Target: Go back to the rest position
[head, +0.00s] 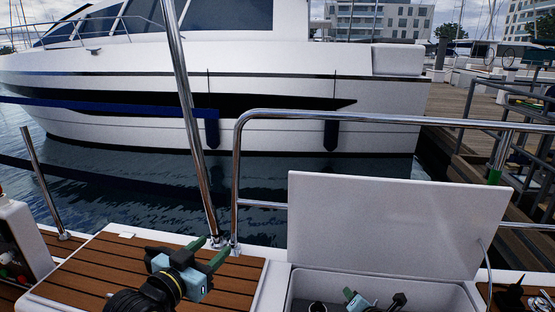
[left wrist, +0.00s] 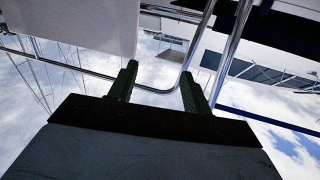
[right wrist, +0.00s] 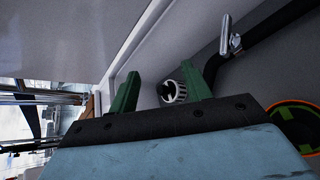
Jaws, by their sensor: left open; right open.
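My left gripper (head: 212,248) is open and empty above the teak deck, near the base of the tall steel post. My right gripper (head: 350,295) is low at the opening of the white locker (head: 300,290), partly cut off by the bottom edge. In the right wrist view its green fingers (right wrist: 161,78) are apart. A round slotted fitting (right wrist: 174,91) shows beyond and between them; I cannot tell whether they touch it.
The raised white lid (head: 390,220) stands behind the locker. Steel rails (head: 237,170) run along the deck edge. Inside the locker are a black hose (right wrist: 265,33) and a metal lever (right wrist: 230,38). A white console (head: 22,235) is at left. Water and a moored yacht (head: 120,95) lie beyond.

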